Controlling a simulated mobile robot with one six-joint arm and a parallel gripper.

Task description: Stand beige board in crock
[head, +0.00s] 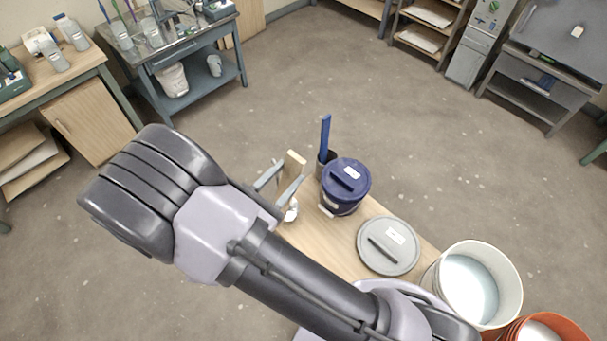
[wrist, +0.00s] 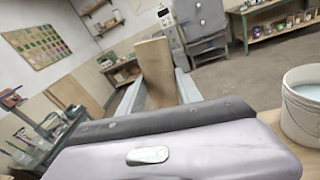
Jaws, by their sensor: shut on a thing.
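The beige board (head: 291,168) is held upright between the fingers of my gripper (head: 281,181), above the left end of the wooden table. It also shows in the wrist view (wrist: 156,70), tilted slightly, between both fingers. The crock (head: 320,168) is a dark container behind and left of the blue bucket, mostly hidden by it. A blue board (head: 325,134) stands upright in the crock. The board in my gripper is left of the crock and apart from it in the head view.
A blue lidded bucket (head: 345,187) stands close beside the crock. A grey lid (head: 388,246) lies on the table (head: 335,234). A white bucket (head: 509,267) of pale glaze and an orange bucket (head: 565,327) are at right. A small white object (head: 291,212) is below my gripper.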

